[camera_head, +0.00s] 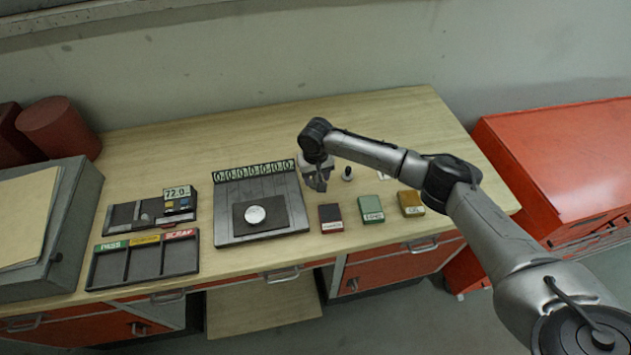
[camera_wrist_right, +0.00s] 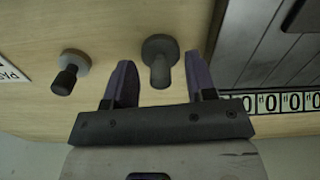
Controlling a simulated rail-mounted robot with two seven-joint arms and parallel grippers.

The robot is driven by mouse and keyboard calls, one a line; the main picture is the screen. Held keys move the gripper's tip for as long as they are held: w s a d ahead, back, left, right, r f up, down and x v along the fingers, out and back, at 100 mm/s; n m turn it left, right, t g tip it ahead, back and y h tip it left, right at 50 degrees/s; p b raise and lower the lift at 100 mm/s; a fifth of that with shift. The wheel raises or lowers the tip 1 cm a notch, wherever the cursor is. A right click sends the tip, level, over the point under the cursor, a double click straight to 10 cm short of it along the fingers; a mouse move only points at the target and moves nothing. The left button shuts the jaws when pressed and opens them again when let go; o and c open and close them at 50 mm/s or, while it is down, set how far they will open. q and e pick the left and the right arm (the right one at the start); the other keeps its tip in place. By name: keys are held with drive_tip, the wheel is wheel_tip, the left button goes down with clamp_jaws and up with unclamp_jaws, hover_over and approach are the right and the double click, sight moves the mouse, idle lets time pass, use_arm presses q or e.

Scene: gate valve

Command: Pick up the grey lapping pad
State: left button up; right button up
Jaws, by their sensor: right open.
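My right gripper (camera_head: 318,184) hangs over the bench, right of the numbered tray, with its jaws open. In the right wrist view its two fingers (camera_wrist_right: 160,82) stand apart on either side of a grey pad (camera_wrist_right: 159,62), which has a round dark grey base and a grey upright grip. I see no finger touching it. In the head view the gripper hides this pad. A second pad (camera_wrist_right: 70,73), with a lighter base and black grip, stands outside the fingers; in the head view it shows right of the gripper (camera_head: 347,173). My left gripper is not in view.
The numbered tray (camera_head: 234,239) holds a dark plate with a silver disc. Red (camera_head: 330,217), green (camera_head: 371,209) and yellow (camera_head: 411,203) blocks stand near the front edge. A sorting tray (camera_head: 94,270) is at left. The bench behind the gripper is clear.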

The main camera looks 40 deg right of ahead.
drive_tip(key=shift+f, duration=0.15)
drive_tip(key=shift+c, duration=0.4)
clamp_jaws()
drive_tip(key=shift+r, duration=0.6)
wheel_tip(320, 180, up, 3)
drive_tip(key=shift+s+d+r, duration=0.15)
drive_tip(key=shift+r, duration=0.05)
drive_tip(key=s+d+r, duration=0.5)
drive_tip(key=s+r, duration=0.1)
drive_tip(key=s, duration=0.3)
drive_tip(key=shift+s+d+r+p, duration=0.25)
drive_tip(key=shift+s+p, duration=0.1)
drive_tip(key=shift+p, duration=0.1)
